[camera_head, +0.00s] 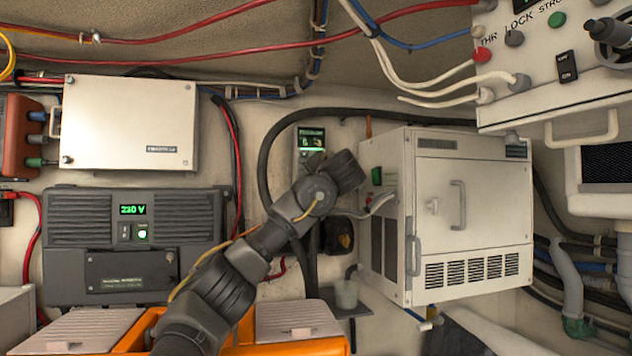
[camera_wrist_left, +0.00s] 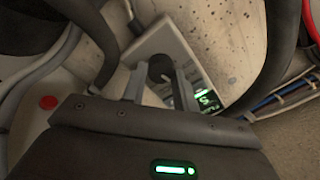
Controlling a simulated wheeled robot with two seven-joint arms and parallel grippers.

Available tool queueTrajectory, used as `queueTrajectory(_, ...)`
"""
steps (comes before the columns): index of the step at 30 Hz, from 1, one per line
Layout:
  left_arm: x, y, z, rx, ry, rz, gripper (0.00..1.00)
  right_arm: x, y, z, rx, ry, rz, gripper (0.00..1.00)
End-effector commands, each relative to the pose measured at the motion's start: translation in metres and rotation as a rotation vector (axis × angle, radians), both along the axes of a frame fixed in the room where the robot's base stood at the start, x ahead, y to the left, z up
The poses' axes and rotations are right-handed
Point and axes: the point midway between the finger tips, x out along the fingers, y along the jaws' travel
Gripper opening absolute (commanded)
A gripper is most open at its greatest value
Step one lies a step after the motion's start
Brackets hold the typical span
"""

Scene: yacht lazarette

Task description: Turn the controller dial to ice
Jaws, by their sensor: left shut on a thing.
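The controller (camera_head: 310,139) is a small pale box with a lit green display on the back wall, left of the white cabinet. My left arm hides its lower part in the head view. In the left wrist view the controller's pale face (camera_wrist_left: 150,45) is tilted, with its lit display (camera_wrist_left: 207,101) at the right. The dark round dial (camera_wrist_left: 160,68) is between the two fingers of my left gripper (camera_wrist_left: 160,78), which is shut on it. The fingertips are hidden in the head view. The dial's setting cannot be read. My right gripper is in neither view.
The white cabinet (camera_head: 470,205) with handles and vents stands close to the right of my left wrist. A thick black hose (camera_head: 268,150) curves around the controller. A dark 230 V unit (camera_head: 135,240) is at left; an orange crate (camera_head: 300,344) is below.

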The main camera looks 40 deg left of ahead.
Motion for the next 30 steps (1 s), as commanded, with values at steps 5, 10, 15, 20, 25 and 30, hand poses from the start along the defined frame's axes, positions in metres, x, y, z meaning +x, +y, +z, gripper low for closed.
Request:
queueTrajectory(5, 0.0004, -0.0006, -0.0004, 0.096, 0.137, -0.001, 0.06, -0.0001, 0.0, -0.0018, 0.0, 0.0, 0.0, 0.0)
queueTrajectory(10, 0.0005, -0.0008, -0.0002, 0.181, 0.258, -0.002, 0.06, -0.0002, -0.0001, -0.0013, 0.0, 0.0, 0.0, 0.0)
queueTrajectory(15, 0.0006, -0.0009, -0.0003, 0.251, 0.359, -0.002, 0.06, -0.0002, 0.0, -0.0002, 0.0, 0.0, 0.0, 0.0)
queueTrajectory(20, 0.0006, -0.0009, -0.0007, 0.3, 0.43, -0.002, 0.06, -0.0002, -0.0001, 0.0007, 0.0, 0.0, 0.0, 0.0)
queueTrajectory(25, 0.0007, -0.001, -0.001, 0.334, 0.479, -0.002, 0.06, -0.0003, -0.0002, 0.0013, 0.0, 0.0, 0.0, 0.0)
queueTrajectory(30, 0.0007, -0.0009, -0.0013, 0.349, 0.501, -0.002, 0.06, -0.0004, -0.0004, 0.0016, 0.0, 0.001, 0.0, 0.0)
